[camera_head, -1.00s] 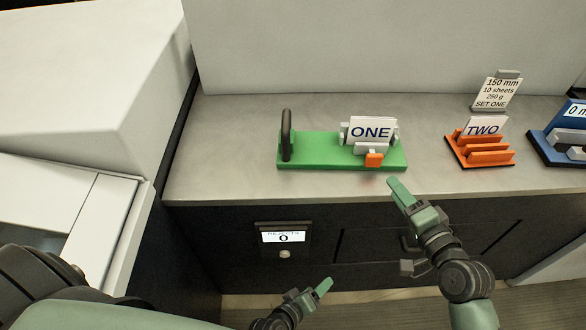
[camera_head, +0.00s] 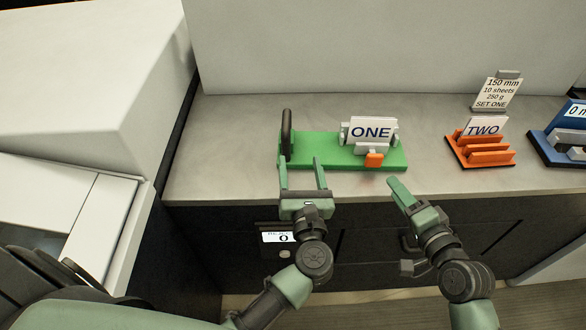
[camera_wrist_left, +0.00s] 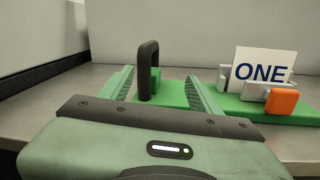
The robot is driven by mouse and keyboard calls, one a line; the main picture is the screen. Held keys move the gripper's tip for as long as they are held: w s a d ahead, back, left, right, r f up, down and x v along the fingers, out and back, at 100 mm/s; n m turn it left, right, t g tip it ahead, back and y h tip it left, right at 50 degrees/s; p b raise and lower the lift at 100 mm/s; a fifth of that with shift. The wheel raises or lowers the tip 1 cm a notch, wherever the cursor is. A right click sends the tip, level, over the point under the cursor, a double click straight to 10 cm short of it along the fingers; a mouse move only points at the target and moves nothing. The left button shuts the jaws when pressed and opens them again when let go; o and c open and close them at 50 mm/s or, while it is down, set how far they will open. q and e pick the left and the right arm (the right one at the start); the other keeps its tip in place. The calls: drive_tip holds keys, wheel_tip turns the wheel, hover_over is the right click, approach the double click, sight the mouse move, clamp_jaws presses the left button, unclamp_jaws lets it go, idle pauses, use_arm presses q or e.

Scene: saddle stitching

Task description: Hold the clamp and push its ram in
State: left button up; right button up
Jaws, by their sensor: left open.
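The clamp has a green base (camera_head: 325,150) on the counter, with a black upright handle (camera_head: 286,135) at its left end. Grey jaws at its right end stand around a white card marked ONE (camera_head: 371,128). The orange ram knob (camera_head: 374,160) sticks out at the front of the jaws; it also shows in the left wrist view (camera_wrist_left: 282,102). My left gripper (camera_head: 301,164) is open and empty at the base's front left edge. In the left wrist view the handle (camera_wrist_left: 149,72) appears between its fingers, farther off. My right gripper (camera_head: 398,188) is right of and below the knob; its finger gap is hidden.
An orange holder (camera_head: 480,152) with a card marked TWO stands to the right, with a SET ONE sign (camera_head: 496,93) behind it. A blue holder (camera_head: 562,150) is at the far right. A wall rises behind the counter (camera_head: 225,165). A counter display (camera_head: 284,238) reads 0.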

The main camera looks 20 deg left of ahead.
sight(288, 150)
use_arm(q)
drive_tip(key=shift+s+a+f+n+g, duration=0.1)
drive_tip(key=shift+a+f+n+g, duration=0.25)
drive_tip(key=shift+n, duration=0.25)
drive_tip(key=shift+a+f+n+g, duration=0.2)
drive_tip(key=shift+a+n, duration=0.25)
drive_tip(key=shift+n, duration=0.15)
drive_tip(key=x, duration=0.7)
drive_tip(key=shift+w+a, duration=0.2)
drive_tip(key=shift+a, duration=0.1)
clamp_jaws()
use_arm(e)
clamp_jaws()
idle(0.4)
